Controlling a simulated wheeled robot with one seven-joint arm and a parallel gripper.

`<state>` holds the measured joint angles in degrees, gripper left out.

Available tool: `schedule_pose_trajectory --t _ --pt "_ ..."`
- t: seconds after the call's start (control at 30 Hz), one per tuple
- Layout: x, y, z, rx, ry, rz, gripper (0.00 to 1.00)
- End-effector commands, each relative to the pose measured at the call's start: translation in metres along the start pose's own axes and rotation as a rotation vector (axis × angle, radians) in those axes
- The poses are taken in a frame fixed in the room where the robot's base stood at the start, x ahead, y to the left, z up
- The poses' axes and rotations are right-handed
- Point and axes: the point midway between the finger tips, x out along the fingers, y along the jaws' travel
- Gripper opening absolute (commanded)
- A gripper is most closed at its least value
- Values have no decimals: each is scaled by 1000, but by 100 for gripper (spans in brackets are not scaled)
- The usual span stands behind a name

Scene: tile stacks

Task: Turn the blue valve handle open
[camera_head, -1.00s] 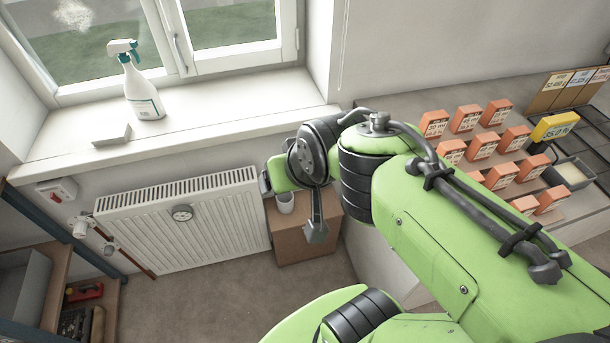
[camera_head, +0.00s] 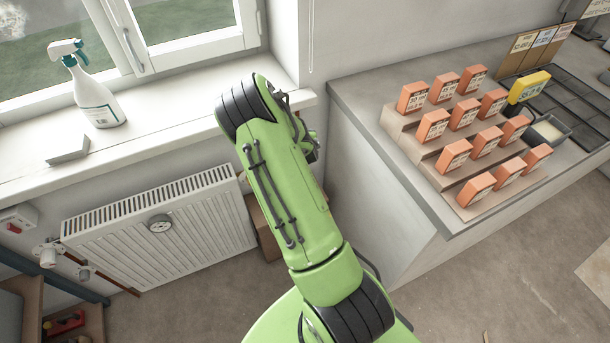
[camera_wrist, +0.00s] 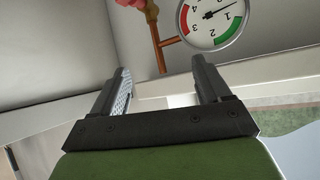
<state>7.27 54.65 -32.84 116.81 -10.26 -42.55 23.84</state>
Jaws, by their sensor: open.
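I see no blue valve handle in either view. In the wrist view my gripper (camera_wrist: 160,66) is open, its two dark fingers apart with nothing between them. A round pressure gauge (camera_wrist: 212,18) with red and green bands is beyond the right fingertip. It joins a copper-coloured pipe (camera_wrist: 157,38). A red part (camera_wrist: 131,3) is cut off by the top edge. In the head view my gripper is hidden behind my green arm.
A white radiator (camera_head: 165,235) with a round dial is under the window sill, beside white valve fittings (camera_head: 47,254). A spray bottle (camera_head: 95,95) stands on the sill. A counter (camera_head: 395,190) with several orange boxes (camera_head: 463,112) is on the right, with open floor (camera_head: 510,285) before it.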

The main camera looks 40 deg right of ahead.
Motion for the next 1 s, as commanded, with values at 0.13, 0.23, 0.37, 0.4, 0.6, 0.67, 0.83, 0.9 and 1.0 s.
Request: schedule_pose_trajectory --t 0.13,0.23,0.37,0.4,0.6,0.67,0.83,0.9,1.0 --pt "49 45 60 -80 91 -5 77" --pt "67 68 104 -142 142 -59 77" --pt "74 89 166 -208 172 -177 77" --pt "73 93 181 -221 175 -214 77" --pt "66 98 218 -238 177 -317 77" --pt "70 96 218 -237 180 -322 77" --pt "103 85 216 -237 182 -322 77" --pt "121 78 213 -237 183 -322 77" --pt "145 70 210 -236 183 -321 77"
